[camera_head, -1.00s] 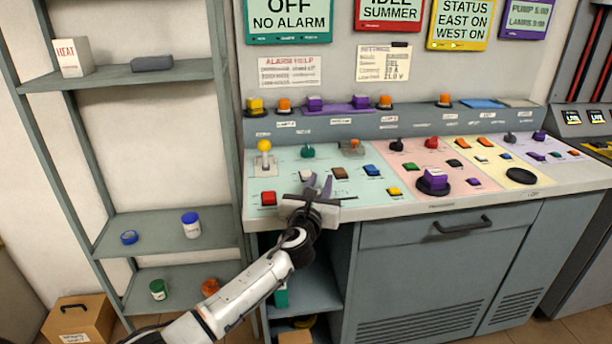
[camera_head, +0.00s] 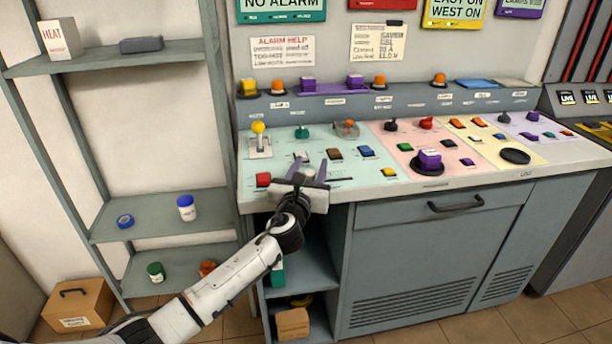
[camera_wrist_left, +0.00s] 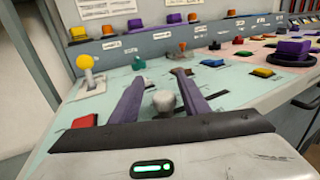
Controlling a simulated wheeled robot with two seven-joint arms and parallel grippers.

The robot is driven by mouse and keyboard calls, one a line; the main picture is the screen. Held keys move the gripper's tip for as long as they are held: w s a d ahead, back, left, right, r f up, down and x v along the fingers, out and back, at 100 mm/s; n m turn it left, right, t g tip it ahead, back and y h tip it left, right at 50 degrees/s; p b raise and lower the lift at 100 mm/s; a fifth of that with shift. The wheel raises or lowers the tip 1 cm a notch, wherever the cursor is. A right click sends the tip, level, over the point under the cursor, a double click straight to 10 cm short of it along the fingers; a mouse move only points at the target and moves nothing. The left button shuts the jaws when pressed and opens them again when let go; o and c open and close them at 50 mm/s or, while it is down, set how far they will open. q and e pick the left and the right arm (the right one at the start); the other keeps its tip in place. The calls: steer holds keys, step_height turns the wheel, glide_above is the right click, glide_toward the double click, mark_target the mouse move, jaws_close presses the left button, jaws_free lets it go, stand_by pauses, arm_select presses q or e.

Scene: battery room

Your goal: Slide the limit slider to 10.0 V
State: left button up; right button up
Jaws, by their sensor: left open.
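The control desk's pale green panel (camera_head: 285,150) carries the controls in front of my left gripper (camera_head: 311,168). The gripper is open, its two purple-grey fingers pointing over the front of this panel. In the left wrist view a pale grey knob (camera_wrist_left: 163,101) stands between the open fingers (camera_wrist_left: 158,78), apparently with gaps on both sides. An orange-topped control on a grey plate (camera_head: 346,129) sits farther back. The labels are too small to read, so I cannot tell which control is the limit slider or its value. My right gripper is not in view.
A red button (camera_head: 263,180) lies left of the gripper, and a yellow-balled lever (camera_head: 259,129) stands behind it. Brown (camera_head: 335,153) and blue (camera_head: 366,151) buttons lie to the right. A shelf rack (camera_head: 140,215) stands left of the desk.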

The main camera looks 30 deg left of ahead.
arm_select(q)
steer(key=v, duration=0.9)
steer(key=shift+s+p, duration=0.15)
steer(key=shift+p, duration=0.15)
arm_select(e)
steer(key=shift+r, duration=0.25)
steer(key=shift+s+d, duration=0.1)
